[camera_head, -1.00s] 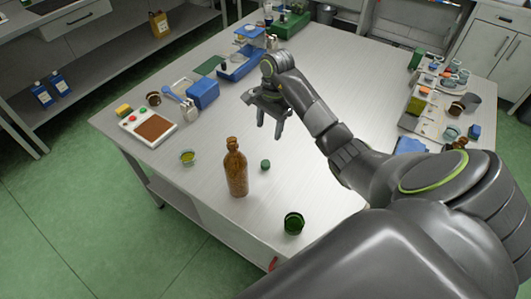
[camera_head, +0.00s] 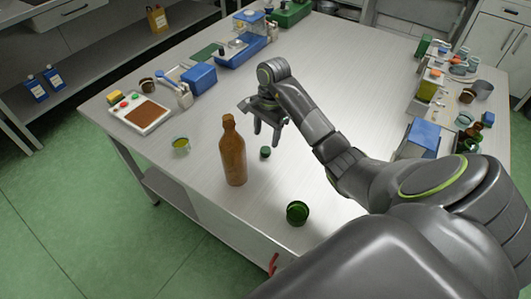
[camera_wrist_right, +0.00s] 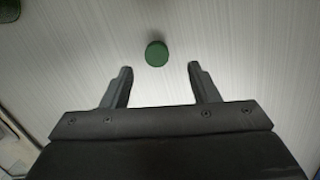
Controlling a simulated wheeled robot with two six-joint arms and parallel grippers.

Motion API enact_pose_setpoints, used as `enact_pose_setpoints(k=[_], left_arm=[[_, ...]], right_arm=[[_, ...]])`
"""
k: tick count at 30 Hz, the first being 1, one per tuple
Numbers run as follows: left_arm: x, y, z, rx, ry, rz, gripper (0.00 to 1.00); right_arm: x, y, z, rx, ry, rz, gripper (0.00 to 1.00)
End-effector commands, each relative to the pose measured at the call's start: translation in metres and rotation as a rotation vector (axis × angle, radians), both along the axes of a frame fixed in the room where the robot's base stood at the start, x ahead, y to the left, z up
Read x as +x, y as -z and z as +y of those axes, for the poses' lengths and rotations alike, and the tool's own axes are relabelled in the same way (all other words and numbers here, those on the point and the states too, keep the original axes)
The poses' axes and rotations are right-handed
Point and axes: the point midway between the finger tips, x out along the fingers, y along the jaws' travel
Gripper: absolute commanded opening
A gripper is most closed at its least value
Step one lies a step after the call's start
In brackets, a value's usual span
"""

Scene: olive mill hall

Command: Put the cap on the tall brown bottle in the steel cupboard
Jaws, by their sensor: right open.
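The tall brown bottle (camera_head: 232,155) stands upright on the table near its front edge, not in a cupboard. A small dark green cap (camera_head: 265,152) lies on the table just right of the bottle. In the right wrist view the cap (camera_wrist_right: 156,53) shows ahead of the fingertips, roughly centred between them. My right gripper (camera_head: 267,140) is open and empty, pointing down over the table close behind the cap. In the wrist view its two fingers (camera_wrist_right: 160,72) stand apart with bare table between them. My left gripper is not in view.
A green glass jar or cup (camera_head: 297,213) stands near the front corner. Several small items crowd the right edge. The table's middle is clear.

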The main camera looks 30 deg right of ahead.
Motion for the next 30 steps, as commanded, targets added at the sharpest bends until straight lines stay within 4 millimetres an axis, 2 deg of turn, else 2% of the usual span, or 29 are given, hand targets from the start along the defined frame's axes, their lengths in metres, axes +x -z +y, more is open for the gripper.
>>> enact_pose_setpoints(k=[7, 12, 18, 28, 30], left_arm=[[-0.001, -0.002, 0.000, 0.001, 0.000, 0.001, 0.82], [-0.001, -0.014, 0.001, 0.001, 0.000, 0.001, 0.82], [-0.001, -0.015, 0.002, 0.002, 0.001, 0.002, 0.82], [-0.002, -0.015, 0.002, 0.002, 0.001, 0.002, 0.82], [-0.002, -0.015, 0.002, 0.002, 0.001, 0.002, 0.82]], right_arm=[[-0.001, 0.004, 0.001, 0.001, 0.001, 0.002, 0.55], [-0.006, 0.027, 0.004, 0.002, 0.001, 0.006, 0.55], [-0.005, 0.049, 0.006, 0.002, 0.001, 0.002, 0.55], [-0.005, 0.051, 0.006, 0.001, 0.000, 0.000, 0.55], [-0.005, 0.051, 0.006, 0.001, 0.000, 0.000, 0.48]])
